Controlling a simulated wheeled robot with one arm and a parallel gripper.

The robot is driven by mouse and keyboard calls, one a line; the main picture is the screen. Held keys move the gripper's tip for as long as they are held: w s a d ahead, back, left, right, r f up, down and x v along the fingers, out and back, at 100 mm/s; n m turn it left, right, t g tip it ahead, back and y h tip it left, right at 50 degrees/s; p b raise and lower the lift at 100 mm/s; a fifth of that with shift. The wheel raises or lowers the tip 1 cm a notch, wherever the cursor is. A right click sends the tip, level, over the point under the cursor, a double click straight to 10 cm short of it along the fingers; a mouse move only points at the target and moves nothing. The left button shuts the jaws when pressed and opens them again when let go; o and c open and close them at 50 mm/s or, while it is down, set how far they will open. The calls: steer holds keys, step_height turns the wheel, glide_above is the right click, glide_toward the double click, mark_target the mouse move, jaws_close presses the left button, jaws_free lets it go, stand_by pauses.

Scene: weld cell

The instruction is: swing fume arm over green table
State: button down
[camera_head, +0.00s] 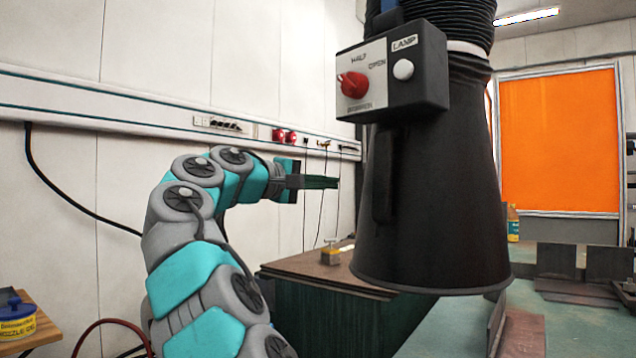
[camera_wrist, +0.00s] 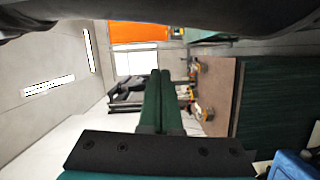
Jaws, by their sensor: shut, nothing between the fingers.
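The fume arm's black conical hood (camera_head: 435,215) hangs large at centre right in the head view, with a ribbed hose above it. A control box (camera_head: 392,72) with a red knob and a white lamp button is on it, and a vertical black handle (camera_head: 384,175) runs down the hood's side. A pale green table (camera_head: 575,335) lies at the lower right, behind and right of the hood's rim. My gripper (camera_head: 338,182) is shut and empty, pointing right, left of the hood; contact is not visible. Its green fingers also show in the wrist view (camera_wrist: 160,72).
A dark green cabinet (camera_head: 320,315) with a brown top (camera_head: 305,266) stands below my gripper and the hood. Dark steel plates (camera_head: 556,262) are on the green table. An orange screen (camera_head: 560,140) is behind. A blue-lidded tub (camera_head: 15,322) is at the lower left.

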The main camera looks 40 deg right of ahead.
steer(key=s+d+b, duration=0.2)
steer(key=s+d, duration=0.2)
steer(key=d, duration=0.2)
steer(key=shift+f, duration=0.3)
stand_by(0.6)
steer(key=s+d+m+g+b, duration=0.1)
steer(key=s+d+m+g, duration=0.2)
steer(key=s, duration=3.1)
steer(key=shift+m+g+y+b, duration=0.3)
steer(key=shift+g+y+b, duration=0.1)
steer(key=shift+g, duration=0.8)
steer(key=shift+w, duration=0.15)
